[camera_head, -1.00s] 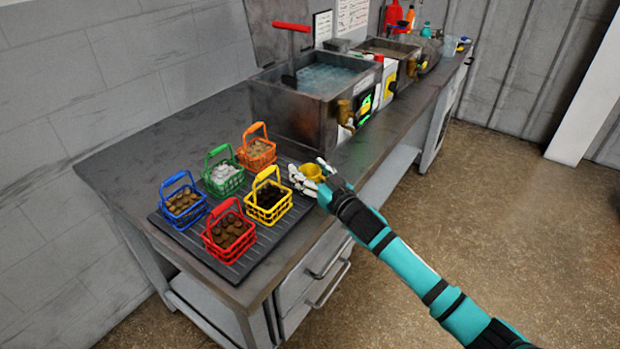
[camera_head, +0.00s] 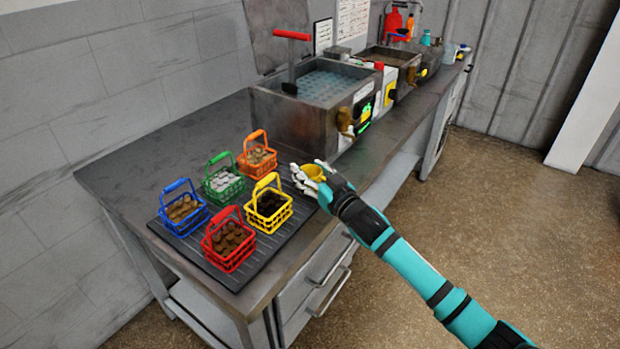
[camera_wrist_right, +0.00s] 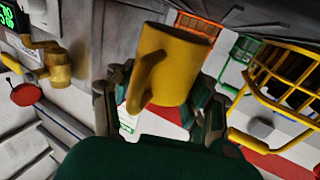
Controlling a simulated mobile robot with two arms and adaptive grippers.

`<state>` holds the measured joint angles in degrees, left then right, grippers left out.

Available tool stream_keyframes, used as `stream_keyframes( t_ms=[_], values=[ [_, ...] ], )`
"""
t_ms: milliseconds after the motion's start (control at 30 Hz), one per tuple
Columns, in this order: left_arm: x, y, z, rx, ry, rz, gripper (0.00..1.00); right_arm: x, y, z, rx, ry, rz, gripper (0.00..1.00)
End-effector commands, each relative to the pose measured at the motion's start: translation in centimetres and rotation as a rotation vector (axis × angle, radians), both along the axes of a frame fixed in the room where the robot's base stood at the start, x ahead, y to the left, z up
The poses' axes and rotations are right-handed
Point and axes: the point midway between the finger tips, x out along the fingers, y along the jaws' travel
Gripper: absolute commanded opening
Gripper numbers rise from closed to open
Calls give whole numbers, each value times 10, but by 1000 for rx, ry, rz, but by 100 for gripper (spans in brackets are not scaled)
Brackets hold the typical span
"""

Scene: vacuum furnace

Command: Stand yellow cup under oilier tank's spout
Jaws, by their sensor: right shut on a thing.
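The yellow cup (camera_head: 313,171) is in my right gripper (camera_head: 306,177), above the bench's front edge beside the yellow basket. In the right wrist view the cup (camera_wrist_right: 178,65) sits between the fingers (camera_wrist_right: 160,108), its handle facing the camera. The near tank (camera_head: 300,117) holds bluish liquid and has a brass-brown spout (camera_head: 345,121) on its front. The far tank (camera_head: 388,58) holds darker, brownish liquid; its spout (camera_head: 411,75) is small here. The cup is apart from both spouts. A brass spout (camera_wrist_right: 57,66) also shows at left in the wrist view. My left gripper is out of view.
Blue (camera_head: 183,212), green (camera_head: 223,184), orange (camera_head: 257,158), red (camera_head: 229,246) and yellow (camera_head: 268,207) baskets stand on a dark ribbed mat (camera_head: 225,277).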

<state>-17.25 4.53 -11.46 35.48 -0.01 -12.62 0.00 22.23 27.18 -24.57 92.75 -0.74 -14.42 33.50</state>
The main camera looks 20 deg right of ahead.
Motion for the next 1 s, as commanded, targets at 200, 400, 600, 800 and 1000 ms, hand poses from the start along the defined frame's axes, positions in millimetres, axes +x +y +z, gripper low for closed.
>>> stream_keyframes(
  t_ms=[200,400,600,800,1000],
  values=[
    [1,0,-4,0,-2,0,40,-29,11,14,3,1,3,12],
    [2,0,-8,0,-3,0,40,-71,24,19,4,0,2,12],
    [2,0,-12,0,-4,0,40,-111,37,23,4,0,1,12],
    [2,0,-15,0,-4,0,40,-141,47,26,2,1,0,12],
    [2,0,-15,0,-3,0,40,-153,50,28,3,0,-3,12]
  ],
)
